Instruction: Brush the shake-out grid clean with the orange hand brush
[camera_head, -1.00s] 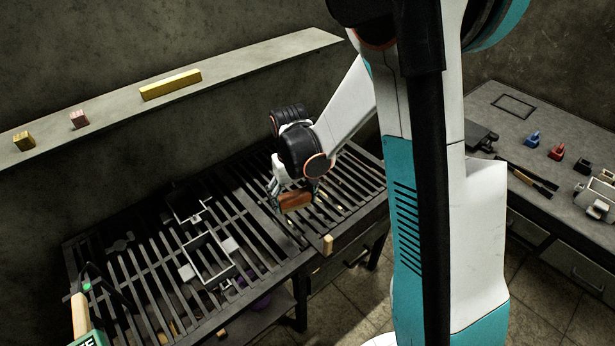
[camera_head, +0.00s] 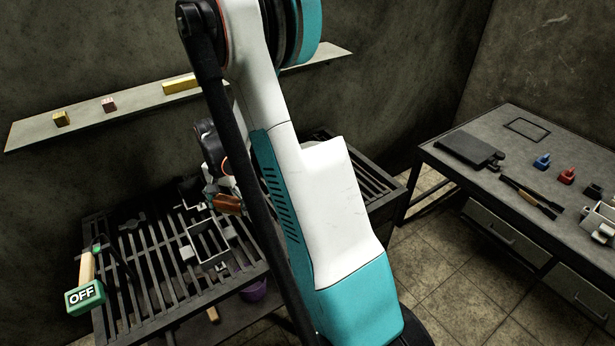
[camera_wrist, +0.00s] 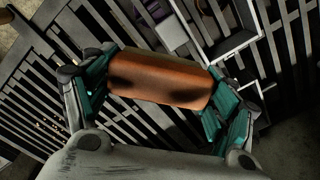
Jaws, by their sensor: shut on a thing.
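The shake-out grid (camera_head: 160,262) is a dark slatted metal table at the left in the head view. Its bars also fill the wrist view (camera_wrist: 58,62). My gripper (camera_wrist: 160,92) is shut on the orange hand brush (camera_wrist: 160,78), with one teal-padded finger at each end of its block. The brush is above the bars; its bristles are hidden, so I cannot tell whether it touches them. In the head view the brush (camera_head: 228,204) shows only partly beside my arm. Small pale specks lie among the bars at the left of the wrist view.
A square metal frame (camera_head: 207,243) lies on the grid. A green OFF sign (camera_head: 86,297) hangs at its front left corner. A wall shelf (camera_head: 140,113) holds several small blocks. A side table (camera_head: 470,183) at the right carries tools. My arm hides the grid's middle.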

